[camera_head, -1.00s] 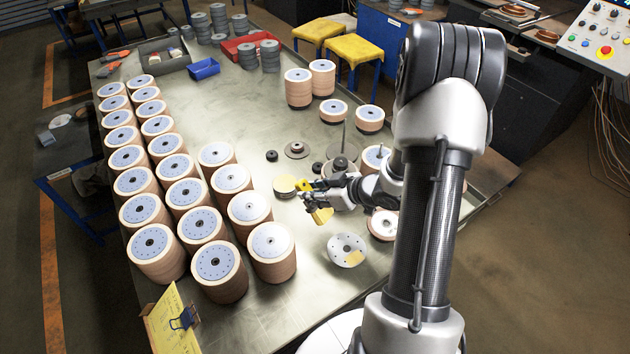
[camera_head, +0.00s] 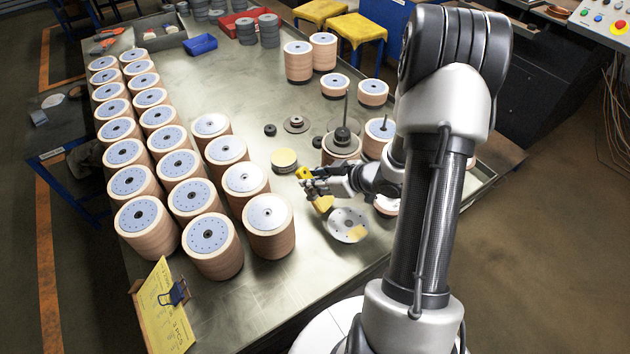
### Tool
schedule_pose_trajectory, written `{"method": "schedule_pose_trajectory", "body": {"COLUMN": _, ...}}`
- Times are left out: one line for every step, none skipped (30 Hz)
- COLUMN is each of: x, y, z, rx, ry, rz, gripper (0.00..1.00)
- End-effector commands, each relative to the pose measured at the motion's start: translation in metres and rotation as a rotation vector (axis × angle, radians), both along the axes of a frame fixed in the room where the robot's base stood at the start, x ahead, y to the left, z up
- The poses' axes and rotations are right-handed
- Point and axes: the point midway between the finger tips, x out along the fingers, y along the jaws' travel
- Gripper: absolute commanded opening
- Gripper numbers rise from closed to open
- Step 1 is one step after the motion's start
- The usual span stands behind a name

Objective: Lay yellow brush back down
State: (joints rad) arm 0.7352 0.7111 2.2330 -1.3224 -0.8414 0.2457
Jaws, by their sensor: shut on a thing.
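The yellow brush (camera_head: 322,204) is small in the picture, and part of it is hidden by the fingers. My gripper (camera_head: 307,187) is shut on it, over the middle of the metal table (camera_head: 300,300). The brush hangs on the near side of the fingers, just left of a pale disc with holes (camera_head: 348,225). I cannot tell whether the brush touches the table or the disc.
Rows of disc stacks (camera_head: 178,165) fill the table's left side. A spindle with a disc stack (camera_head: 342,140) stands behind my wrist. The front middle of the table is clear.

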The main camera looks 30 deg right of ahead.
Motion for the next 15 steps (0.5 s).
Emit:
{"method": "schedule_pose_trajectory", "body": {"x": 0.0002, "y": 0.0, "z": 0.0009, "rx": 0.0, "ry": -0.001, "rz": 0.0, "gripper": 0.02}}
{"method": "schedule_pose_trajectory", "body": {"x": 0.0002, "y": 0.0, "z": 0.0009, "rx": 0.0, "ry": -0.001, "rz": 0.0, "gripper": 0.02}}
{"method": "schedule_pose_trajectory", "body": {"x": 0.0002, "y": 0.0, "z": 0.0009, "rx": 0.0, "ry": -0.001, "rz": 0.0, "gripper": 0.27}}
{"method": "schedule_pose_trajectory", "body": {"x": 0.0002, "y": 0.0, "z": 0.0009, "rx": 0.0, "ry": -0.001, "rz": 0.0, "gripper": 0.29}}
{"method": "schedule_pose_trajectory", "body": {"x": 0.0002, "y": 0.0, "z": 0.0009, "rx": 0.0, "ry": -0.001, "rz": 0.0, "gripper": 0.31}}
{"method": "schedule_pose_trajectory", "body": {"x": 0.0002, "y": 0.0, "z": 0.0009, "rx": 0.0, "ry": -0.001, "rz": 0.0, "gripper": 0.34}}
{"method": "schedule_pose_trajectory", "body": {"x": 0.0001, "y": 0.0, "z": 0.0008, "rx": 0.0, "ry": -0.001, "rz": 0.0, "gripper": 0.35}}
{"method": "schedule_pose_trajectory", "body": {"x": 0.0001, "y": 0.0, "z": 0.0008, "rx": 0.0, "ry": -0.001, "rz": 0.0, "gripper": 0.38}}
{"method": "schedule_pose_trajectory", "body": {"x": 0.0001, "y": 0.0, "z": 0.0008, "rx": 0.0, "ry": -0.001, "rz": 0.0, "gripper": 0.4}}
{"method": "schedule_pose_trajectory", "body": {"x": 0.0001, "y": 0.0, "z": 0.0008, "rx": 0.0, "ry": -0.001, "rz": 0.0, "gripper": 0.42}}
{"method": "schedule_pose_trajectory", "body": {"x": 0.0002, "y": 0.0, "z": 0.0007, "rx": 0.0, "ry": 0.0, "rz": 0.0, "gripper": 0.44}}
{"method": "schedule_pose_trajectory", "body": {"x": 0.0002, "y": 0.0, "z": 0.0007, "rx": 0.0, "ry": 0.0, "rz": 0.0, "gripper": 0.47}}
{"method": "schedule_pose_trajectory", "body": {"x": 0.0002, "y": 0.0, "z": 0.0007, "rx": 0.0, "ry": 0.0, "rz": 0.0, "gripper": 0.49}}
{"method": "schedule_pose_trajectory", "body": {"x": 0.0001, "y": -0.0001, "z": 0.0006, "rx": 0.0, "ry": 0.0, "rz": 0.0, "gripper": 0.5}}
{"method": "schedule_pose_trajectory", "body": {"x": 0.0001, "y": -0.0001, "z": 0.0006, "rx": 0.0, "ry": 0.0, "rz": 0.0, "gripper": 0.5}}
